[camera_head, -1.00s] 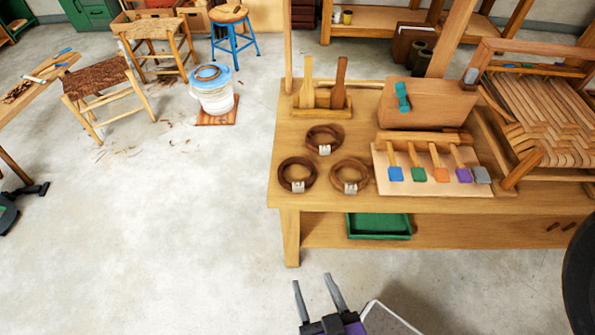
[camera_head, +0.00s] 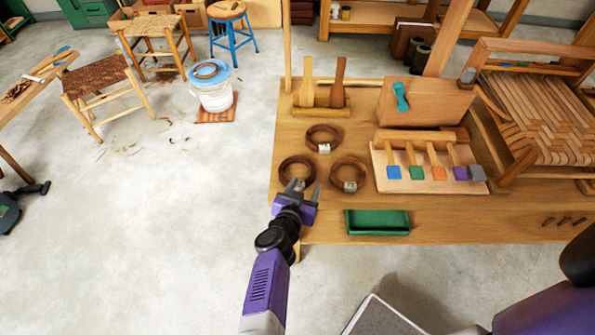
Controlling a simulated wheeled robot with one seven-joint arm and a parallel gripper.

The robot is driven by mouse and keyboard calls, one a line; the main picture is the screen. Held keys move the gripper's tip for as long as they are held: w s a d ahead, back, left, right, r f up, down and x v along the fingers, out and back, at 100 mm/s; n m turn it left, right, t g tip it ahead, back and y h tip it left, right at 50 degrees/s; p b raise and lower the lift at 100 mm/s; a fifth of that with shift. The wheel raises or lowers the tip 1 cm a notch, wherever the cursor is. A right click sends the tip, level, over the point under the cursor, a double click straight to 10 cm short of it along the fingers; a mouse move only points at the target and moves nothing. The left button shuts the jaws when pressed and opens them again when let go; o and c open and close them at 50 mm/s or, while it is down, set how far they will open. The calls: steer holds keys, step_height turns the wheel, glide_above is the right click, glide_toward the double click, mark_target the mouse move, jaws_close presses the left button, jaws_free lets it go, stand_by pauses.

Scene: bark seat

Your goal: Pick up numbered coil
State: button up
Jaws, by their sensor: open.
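Three brown coils with white tags lie on the workbench (camera_head: 440,226): the left coil (camera_head: 284,166), the back coil (camera_head: 324,128) and the right coil (camera_head: 349,161). The tags' numbers are too small to read. My gripper (camera_head: 306,188) is open at the bench's front left, at the near side of the left coil. Its fingers cover the lower right part of that coil and most of its tag. I cannot tell whether they touch it. The right coil is just to the right of the fingers.
A board with colored tabs (camera_head: 430,185) lies right of the coils. A wooden holder with upright paddles (camera_head: 322,111) stands behind. A green tray (camera_head: 377,222) is at the front. A woven seat frame (camera_head: 545,115) stands at the right. Open floor lies left.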

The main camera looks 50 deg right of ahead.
mark_target(313, 171)
steer(key=shift+p+x, duration=0.35)
steer(key=shift+x, duration=3.6)
steer(key=shift+r, duration=0.1)
jaws_close()
